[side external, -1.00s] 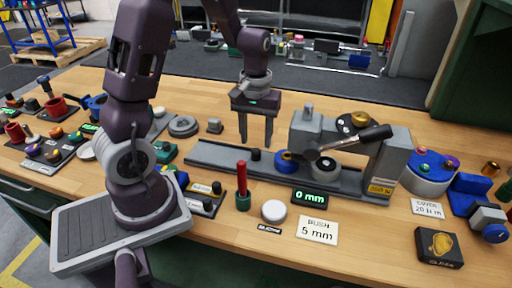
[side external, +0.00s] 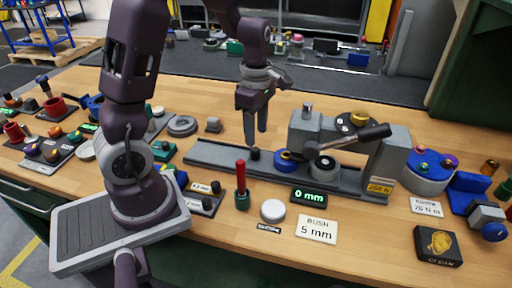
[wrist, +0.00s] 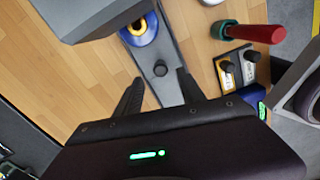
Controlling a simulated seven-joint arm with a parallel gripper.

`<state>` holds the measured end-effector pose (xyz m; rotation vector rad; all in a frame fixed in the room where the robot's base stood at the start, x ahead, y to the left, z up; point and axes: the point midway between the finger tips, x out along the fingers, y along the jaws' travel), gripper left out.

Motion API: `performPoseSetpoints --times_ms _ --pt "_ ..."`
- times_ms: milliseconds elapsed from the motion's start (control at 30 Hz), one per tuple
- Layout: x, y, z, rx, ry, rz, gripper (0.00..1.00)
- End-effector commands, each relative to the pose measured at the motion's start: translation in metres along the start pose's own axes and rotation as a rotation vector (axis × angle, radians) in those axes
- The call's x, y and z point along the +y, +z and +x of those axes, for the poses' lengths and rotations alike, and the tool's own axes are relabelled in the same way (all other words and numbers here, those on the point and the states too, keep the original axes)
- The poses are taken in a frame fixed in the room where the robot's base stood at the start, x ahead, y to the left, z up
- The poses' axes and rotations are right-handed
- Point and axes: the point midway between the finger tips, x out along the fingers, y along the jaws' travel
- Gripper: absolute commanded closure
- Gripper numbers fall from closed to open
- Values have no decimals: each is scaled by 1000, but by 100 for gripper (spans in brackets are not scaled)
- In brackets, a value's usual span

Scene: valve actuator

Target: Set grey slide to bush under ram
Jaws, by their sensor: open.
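The grey slide (side external: 222,158) is a long flat bar at the base of the grey press (side external: 375,160), with a small black knob (side external: 255,154) on top. A blue ring part (side external: 286,161) with a yellow centre sits to the right of the knob, left of the press head. A round grey piece with a pale top (side external: 322,166) sits by the press head; I cannot tell which is the bush. My gripper (side external: 256,138) is open and empty, pointing down just above the knob. In the wrist view the knob (wrist: 160,68) shows between the fingertips (wrist: 160,80). The ram is hidden.
A black lever (side external: 360,138) sticks out from the press. A display (side external: 309,196) reads 0 mm and a card (side external: 317,229) reads BUSH 5 mm. A red upright handle (side external: 241,178) and a white round button (side external: 273,210) stand in front.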

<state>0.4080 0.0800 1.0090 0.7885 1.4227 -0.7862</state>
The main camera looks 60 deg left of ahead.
Motion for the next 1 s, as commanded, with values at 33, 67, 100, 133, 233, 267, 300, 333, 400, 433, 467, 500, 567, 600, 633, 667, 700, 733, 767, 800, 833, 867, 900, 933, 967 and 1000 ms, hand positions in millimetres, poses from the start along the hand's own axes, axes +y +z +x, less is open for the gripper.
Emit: performPoseSetpoints --times_ms 33,67,100,133,233,267,300,333,400,433,467,500,567,600,633,667,700,733,767,800,833,867,900,933,967,1000 --pt "-2 0 8 1 -7 -6 53" --pt "-2 -1 14 1 -7 -8 53" --pt "-2 -1 22 2 -8 -6 53" --pt "-2 -1 29 2 -8 -6 53" --pt "-2 -1 47 1 -7 -5 53" --pt "-2 -1 52 1 -7 -4 53" --pt "-1 -1 57 1 -5 -4 53" --pt "-1 -1 60 0 -5 -3 53" --pt "-1 0 64 0 -4 -2 53" --pt "-1 0 65 0 -3 -2 53" --pt "-1 0 66 0 -2 -1 53" --pt "-1 0 66 0 -1 -1 53" --pt "-1 0 66 0 -1 -1 53" --pt "-1 0 65 0 -1 -1 53" --pt "-1 0 65 0 -1 0 53" --pt "-1 0 65 0 -1 0 57" --pt "-1 0 65 0 -1 0 65" --pt "-1 0 65 0 -1 0 71" --pt "-1 0 65 0 -1 0 77" --pt "-1 0 65 0 -1 0 85" --pt "-1 0 65 0 -1 0 91" --pt "-1 0 65 0 -1 0 97" --pt "-1 0 65 0 -1 0 100" --pt "-1 0 65 0 -1 0 100" --pt "-1 0 65 0 -1 0 100" --pt "-1 0 65 0 -1 0 100"
